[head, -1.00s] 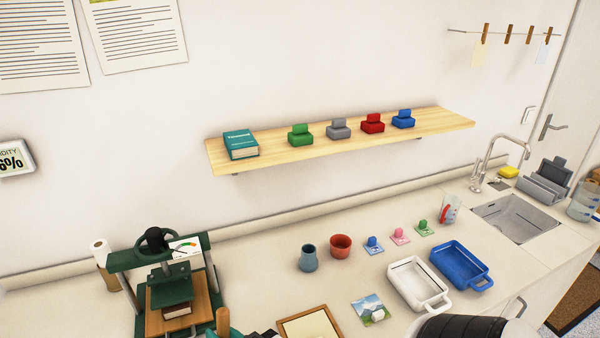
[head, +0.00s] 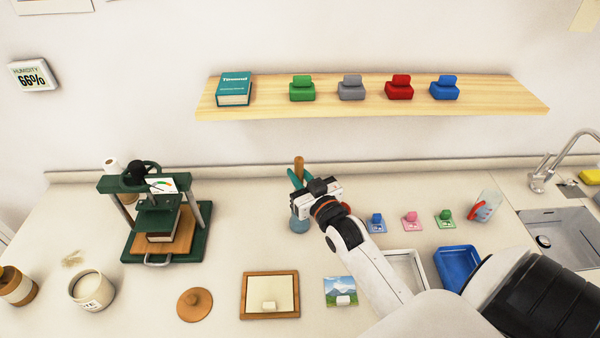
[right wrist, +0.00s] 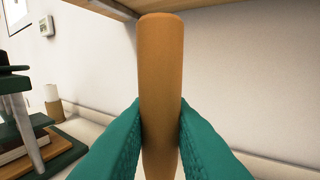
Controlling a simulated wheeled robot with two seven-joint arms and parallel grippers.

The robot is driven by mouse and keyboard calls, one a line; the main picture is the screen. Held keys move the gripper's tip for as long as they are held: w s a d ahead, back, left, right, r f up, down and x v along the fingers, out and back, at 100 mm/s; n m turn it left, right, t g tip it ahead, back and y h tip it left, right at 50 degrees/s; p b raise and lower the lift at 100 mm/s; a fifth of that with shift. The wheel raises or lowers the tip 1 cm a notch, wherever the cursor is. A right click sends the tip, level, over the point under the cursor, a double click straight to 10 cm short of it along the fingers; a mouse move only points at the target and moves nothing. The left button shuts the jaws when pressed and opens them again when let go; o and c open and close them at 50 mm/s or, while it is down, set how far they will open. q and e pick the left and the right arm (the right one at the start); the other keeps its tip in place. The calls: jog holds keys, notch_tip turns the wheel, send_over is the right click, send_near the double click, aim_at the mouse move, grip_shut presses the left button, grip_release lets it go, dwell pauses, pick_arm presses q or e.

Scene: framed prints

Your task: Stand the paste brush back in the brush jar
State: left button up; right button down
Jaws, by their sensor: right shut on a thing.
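My right gripper (head: 299,184), with teal fingers, is shut on the wooden handle of the paste brush (head: 299,168). In the right wrist view the handle (right wrist: 161,70) stands roughly upright between both fingers. The brush's lower end is hidden by the gripper. The blue-grey jar (head: 299,226) shows partly just below the gripper on the counter, its mouth covered. I cannot tell whether the brush's lower end is inside it. My left gripper is not in view.
A wooden shelf (head: 380,108) with a book and coloured blocks hangs behind. The green press (head: 165,250) stands left, with a white pot (head: 92,291) nearby. A wooden frame (head: 270,294) and a landscape print (head: 340,291) lie in front. Blue tray (head: 458,266) is right.

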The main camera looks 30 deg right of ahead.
jog(key=shift+f, duration=0.15)
jog(key=shift+f+b, duration=0.5)
jog(key=shift+b, duration=0.1)
notch_tip(320, 180, down, 2)
jog(key=shift+f+b, duration=0.2)
jog(key=shift+b, duration=0.85)
jog(key=shift+f+b, duration=1.4)
jog(key=shift+f, duration=0.75)
jog(key=c, duration=1.2)
grip_release()
jog(key=shift+c, duration=0.2)
jog(key=shift+s, duration=0.15)
